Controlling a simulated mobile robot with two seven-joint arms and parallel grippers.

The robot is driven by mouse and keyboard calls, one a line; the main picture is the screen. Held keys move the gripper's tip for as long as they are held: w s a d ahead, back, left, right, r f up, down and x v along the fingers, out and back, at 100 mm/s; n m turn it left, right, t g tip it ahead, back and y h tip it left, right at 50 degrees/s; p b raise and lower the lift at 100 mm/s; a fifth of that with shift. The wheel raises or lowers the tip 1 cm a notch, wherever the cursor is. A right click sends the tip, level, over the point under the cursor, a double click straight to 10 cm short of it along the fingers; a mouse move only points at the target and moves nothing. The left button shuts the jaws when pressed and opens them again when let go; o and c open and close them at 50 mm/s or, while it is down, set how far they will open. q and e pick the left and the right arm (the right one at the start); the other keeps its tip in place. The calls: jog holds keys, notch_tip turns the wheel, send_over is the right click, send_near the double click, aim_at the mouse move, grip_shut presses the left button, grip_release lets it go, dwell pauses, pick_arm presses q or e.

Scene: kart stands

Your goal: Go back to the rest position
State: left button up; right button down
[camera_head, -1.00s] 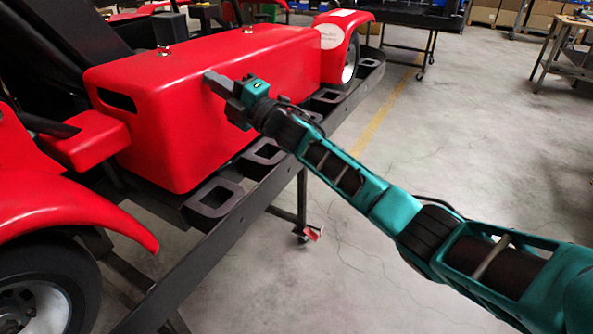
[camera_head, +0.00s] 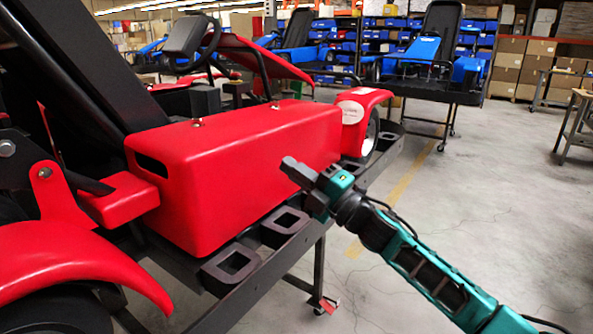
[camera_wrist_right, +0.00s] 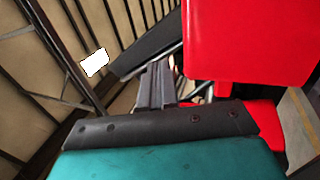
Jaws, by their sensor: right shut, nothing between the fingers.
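My right gripper (camera_head: 297,172) is shut and empty. In the head view its fingertips stand in front of the side of a red kart body (camera_head: 240,165); I cannot tell from this view how wide the gap is. The arm comes in from the lower right. In the right wrist view the gripper fingers (camera_wrist_right: 155,85) are together, with a red panel (camera_wrist_right: 255,40) close by on the right. My left gripper is not in view.
The kart rests on a dark stand (camera_head: 240,262) with square cut-outs along its rail. Blue karts (camera_head: 428,55) on stands, shelves of blue bins and cardboard boxes (camera_head: 525,60) fill the back.

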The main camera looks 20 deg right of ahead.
jog(key=s+f+m+g+h, duration=0.1)
jog(key=s+f+m+h, duration=0.4)
jog(key=f, duration=0.5)
jog(key=s+d+f+m+h, duration=0.1)
jog(key=s+f+m+h, duration=0.1)
jog(key=s+f+m, duration=0.6)
jog(key=s+f+m+g+h, duration=0.1)
jog(key=s+f+m+h, duration=0.4)
jog(key=f, duration=0.6)
jog(key=s+d+f+m+g, duration=0.1)
jog(key=s+f+m+g, duration=0.3)
jog(key=s+f, duration=0.3)
jog(key=s+m, duration=0.1)
jog(key=s, duration=0.4)
jog(key=shift+d+f+m+h, duration=0.15)
jog(key=shift+d+m+h, duration=0.15)
jog(key=shift+d, duration=0.05)
jog(key=c, duration=1.8)
grip_release()
